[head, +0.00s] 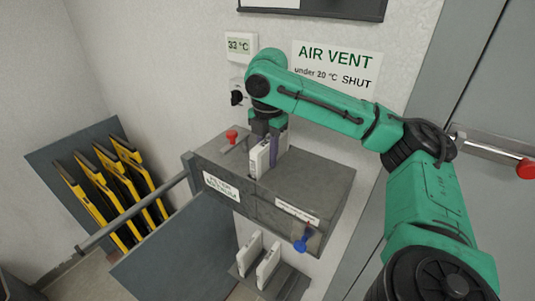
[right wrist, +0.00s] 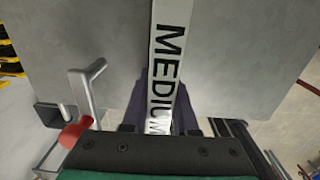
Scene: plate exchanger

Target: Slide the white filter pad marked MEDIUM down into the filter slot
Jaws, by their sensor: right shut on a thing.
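The white filter pad (head: 260,159) stands upright at the top of the grey housing (head: 318,184). Its edge reads MEDIUM in the right wrist view (right wrist: 167,50). My right gripper (head: 266,146) is above the housing, shut on the pad from above, with dark fingers on either side of it in the wrist view (right wrist: 160,112). The pad's lower end meets the housing top; the slot mouth is hidden, so I cannot tell how deep the pad sits. A label (head: 221,187) on the housing front reads FILTER MEDIUM. My left gripper is not in view.
A red-knobbed lever (head: 231,136) stands on the housing top, left of the pad. A blue knob (head: 302,243) is at the front right. Two white pads (head: 268,262) stand in a rack below. Several yellow-edged plates (head: 136,171) stand at left.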

